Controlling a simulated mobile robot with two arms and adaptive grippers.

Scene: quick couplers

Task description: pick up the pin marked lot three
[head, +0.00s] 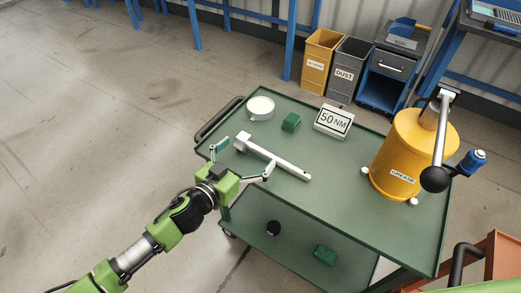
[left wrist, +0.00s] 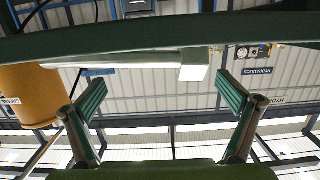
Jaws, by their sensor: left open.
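No lot three marking can be read on anything in view, so I cannot tell which thing is that pin. A pale metal bar (head: 280,160) with a square block at one end lies on the green cart top (head: 330,205). In the left wrist view the bar (left wrist: 130,60) shows beyond the fingers, its block end between them. My left gripper (head: 243,160) is open and empty at the cart's left edge, its fingers spread toward the bar and apart from it. It also shows in the left wrist view (left wrist: 162,93). My right gripper is out of view.
A white round dish (head: 260,108), a small green block (head: 291,122) and a 50 NM sign (head: 333,122) stand behind the bar. A yellow grease drum (head: 405,160) stands right. The lower shelf (head: 300,262) holds another green block (head: 325,255). Bins (head: 320,60) stand behind.

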